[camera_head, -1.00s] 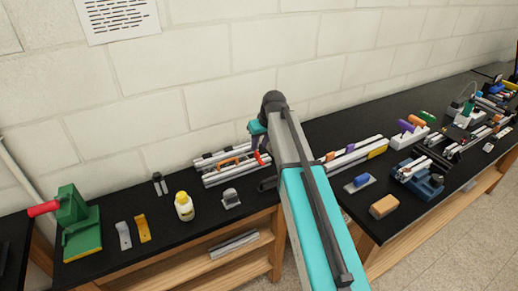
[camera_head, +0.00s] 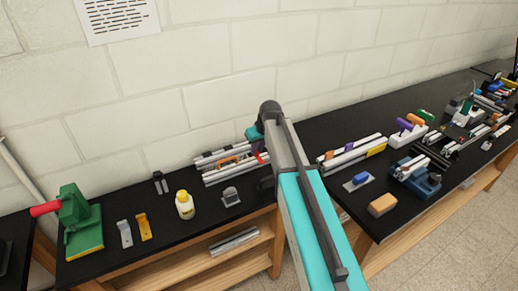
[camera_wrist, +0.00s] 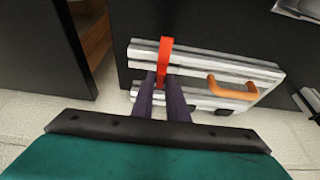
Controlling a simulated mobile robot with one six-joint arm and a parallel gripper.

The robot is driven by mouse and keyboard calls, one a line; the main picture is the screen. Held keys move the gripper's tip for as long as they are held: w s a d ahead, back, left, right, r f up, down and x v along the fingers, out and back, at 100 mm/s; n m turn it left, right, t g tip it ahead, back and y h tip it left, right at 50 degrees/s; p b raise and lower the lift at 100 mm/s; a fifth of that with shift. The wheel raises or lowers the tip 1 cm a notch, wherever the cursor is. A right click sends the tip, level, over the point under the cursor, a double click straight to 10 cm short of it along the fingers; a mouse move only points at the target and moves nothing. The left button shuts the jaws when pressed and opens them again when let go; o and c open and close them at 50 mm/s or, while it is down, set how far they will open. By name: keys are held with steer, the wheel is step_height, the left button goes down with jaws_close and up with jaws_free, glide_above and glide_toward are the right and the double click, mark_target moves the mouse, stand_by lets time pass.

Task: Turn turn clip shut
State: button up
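The turn clip appears to be the red bar (camera_wrist: 165,60) lying across the pale aluminium rails of the extrusion frame (camera_wrist: 200,54) in the wrist view. My gripper (camera_wrist: 160,80) reaches in from below with two dark purple fingers. Its fingertips are apart, one on each side of the clip's lower end. I cannot tell whether they touch or squeeze it. In the head view the red clip (camera_head: 262,158) shows only in part beside my arm, which hides my fingers and the right part of the frame.
An orange handle (camera_wrist: 232,90) sits on the frame to the right of the clip. A yellow-white bottle (camera_head: 184,205), a small grey block (camera_head: 230,196) and a green press (camera_head: 78,222) stand to the left on the black bench. A white wall rises close behind.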

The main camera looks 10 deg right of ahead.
jaws_close()
steer(key=shift+d, duration=0.15)
steer(key=shift+m, duration=0.4)
steer(key=m+h+b, duration=0.1)
steer(key=m, duration=0.1)
steer(key=m+h+b, duration=0.1)
steer(key=m, duration=0.1)
steer(key=shift+a+m, duration=0.3)
steer(key=shift+a, duration=0.05)
steer(key=m+h+b, duration=0.1)
steer(key=m, duration=0.1)
steer(key=m+h+b, duration=0.1)
steer(key=m, duration=0.2)
steer(key=shift+w+a, duration=0.2)
steer(key=m+b, duration=0.1)
steer(key=m, duration=0.1)
steer(key=m+g+h, duration=0.1)
steer(key=m, duration=0.1)
steer(key=shift+w+a+g+b, duration=0.1)
steer(key=shift+w+g+b, duration=0.05)
steer(key=shift+g+b, duration=0.2)
steer(key=shift+a+r+m+g+h+b, duration=0.1)
steer(key=shift+m+g+h+b, duration=0.35)
steer(key=shift+m, duration=1.35)
